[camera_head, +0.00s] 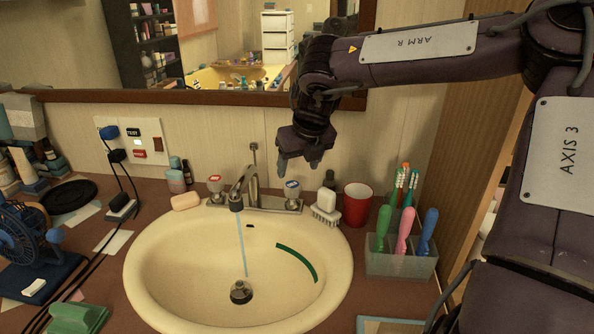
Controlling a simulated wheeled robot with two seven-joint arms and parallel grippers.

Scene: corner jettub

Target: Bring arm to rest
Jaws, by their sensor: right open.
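My right arm comes in from the right and bends over the back of the sink. My right gripper (299,167) hangs open and empty with its fingers pointing down, above the right tap knob (292,187) and in front of the wall. It appears apart from the knob and faucet (243,187). My left arm and gripper are not in view.
Water runs from the faucet into the sink (145,265). A soap brush (326,208), a red cup (357,205) and a toothbrush holder (400,262) stand right of it. Soap (186,201), cords and a blue fan (25,235) are left. A mirror (225,75) backs the counter.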

